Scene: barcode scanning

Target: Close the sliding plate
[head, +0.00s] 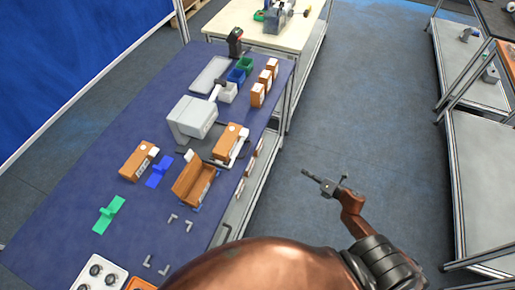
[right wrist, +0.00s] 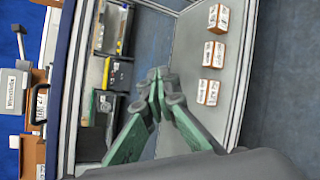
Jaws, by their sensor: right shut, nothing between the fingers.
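My right gripper (head: 307,173) is shut and empty, held out over the floor to the right of the blue-topped table (head: 75,165). In the right wrist view its green-sided fingers (right wrist: 157,78) meet at the tips, in front of the area below the table edge. A grey machine (head: 194,117) stands on the table, with a dark flat plate (head: 193,146) at its base and an orange-and-white box (head: 229,141) beside it. I cannot tell for sure which part is the sliding plate. My left gripper is not in view.
An open brown box (head: 193,180), a green part (head: 109,214), a blue part (head: 159,171) and small bins (head: 236,75) are on the table. Small boxes (right wrist: 215,55) sit on a grey shelf below. The floor (head: 370,110) to the right is clear.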

